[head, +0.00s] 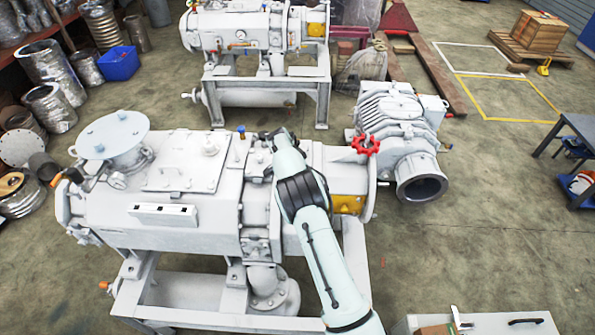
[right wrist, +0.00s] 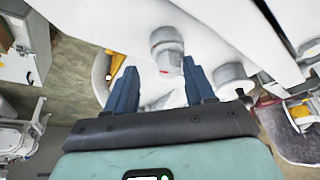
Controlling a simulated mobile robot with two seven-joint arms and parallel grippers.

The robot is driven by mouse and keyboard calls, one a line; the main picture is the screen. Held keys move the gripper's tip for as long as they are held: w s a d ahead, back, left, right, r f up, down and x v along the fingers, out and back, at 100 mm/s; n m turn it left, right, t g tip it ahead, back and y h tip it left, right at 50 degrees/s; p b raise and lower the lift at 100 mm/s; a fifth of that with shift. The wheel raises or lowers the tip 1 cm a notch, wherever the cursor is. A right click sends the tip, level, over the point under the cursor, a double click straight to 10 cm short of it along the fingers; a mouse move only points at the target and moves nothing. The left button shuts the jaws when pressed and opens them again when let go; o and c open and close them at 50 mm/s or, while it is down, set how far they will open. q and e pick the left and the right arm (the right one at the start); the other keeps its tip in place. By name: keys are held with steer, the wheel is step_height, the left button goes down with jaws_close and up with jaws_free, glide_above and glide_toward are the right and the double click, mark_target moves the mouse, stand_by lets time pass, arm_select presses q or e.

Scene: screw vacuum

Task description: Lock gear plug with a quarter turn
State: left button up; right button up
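In the right wrist view, a grey round plug-like fitting (right wrist: 166,40) stands out from the white machine body. A small red mark shows just below it. I take this fitting to be the gear plug. My right gripper (right wrist: 160,68) is open, its two dark blue fingers spread on either side of the line to the fitting. No contact shows, and the remaining distance is hard to tell. In the head view my right arm reaches up from the bottom over the near vacuum machine (head: 110,215). The arm hides the fitting and most of the gripper there. My left gripper is out of view.
A red handwheel (head: 365,145) sits right of my right arm, beside a grey ribbed motor unit (head: 395,115). A second machine (head: 235,35) stands behind. Metal cylinders and a blue bin (head: 119,63) are at left.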

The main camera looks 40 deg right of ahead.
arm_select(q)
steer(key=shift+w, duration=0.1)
arm_select(e)
steer(key=shift+w+a+f, duration=0.1)
steer(key=shift+w+a, duration=0.15)
steer(key=shift+w, duration=0.05)
stand_by(0.4)
steer(key=shift+r, duration=0.25)
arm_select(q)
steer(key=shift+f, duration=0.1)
arm_select(e)
steer(key=v, duration=1.3)
steer(key=shift+o, duration=0.3)
steer(key=shift+s, duration=0.1)
